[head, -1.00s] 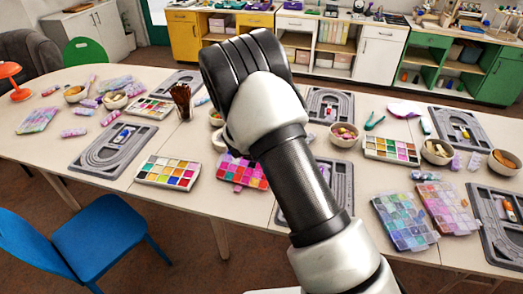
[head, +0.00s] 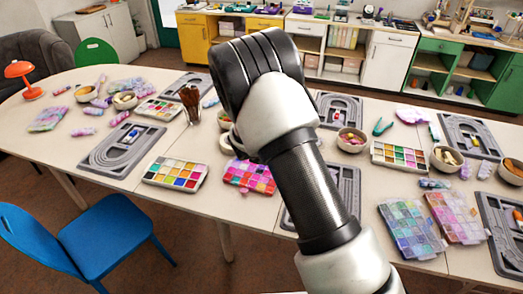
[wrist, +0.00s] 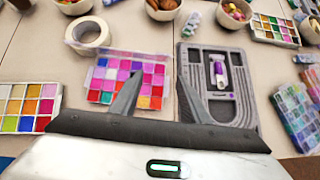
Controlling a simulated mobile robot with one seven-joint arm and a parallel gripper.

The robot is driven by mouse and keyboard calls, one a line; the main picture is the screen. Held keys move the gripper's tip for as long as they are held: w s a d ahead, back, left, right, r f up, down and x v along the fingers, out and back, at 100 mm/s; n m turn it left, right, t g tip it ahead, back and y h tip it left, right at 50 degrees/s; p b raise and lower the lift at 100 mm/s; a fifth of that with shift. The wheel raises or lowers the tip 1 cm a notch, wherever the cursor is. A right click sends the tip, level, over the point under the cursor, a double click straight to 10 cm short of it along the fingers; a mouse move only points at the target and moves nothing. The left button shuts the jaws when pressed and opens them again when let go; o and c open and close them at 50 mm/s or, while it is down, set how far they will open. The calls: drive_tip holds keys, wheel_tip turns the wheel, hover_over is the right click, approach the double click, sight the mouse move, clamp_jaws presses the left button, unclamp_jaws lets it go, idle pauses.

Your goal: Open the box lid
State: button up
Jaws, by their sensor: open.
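A bead box (wrist: 100,72) with pink, red and purple compartments lies on the table left of centre in the wrist view. In the head view this bead box (head: 249,177) shows partly beside my arm. A clear lid seems to cover it, but I cannot tell exactly how it sits. My gripper (wrist: 161,75) is open and empty. Its left finger overlaps the box in view and its right finger overlaps the left edge of the grey bead board. I see no contact. In the head view my fingers are hidden behind my arm.
A grey bead board (wrist: 243,110) lies right of the box. A tape roll (wrist: 87,33) stands behind it, and a colour palette (wrist: 27,106) is at left. Bowls and more palettes are spread around. A blue chair (head: 102,240) stands at the table's front.

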drive_tip(key=p+v, duration=0.1)
drive_tip(key=v, duration=1.5)
drive_tip(key=shift+d+r, duration=0.1)
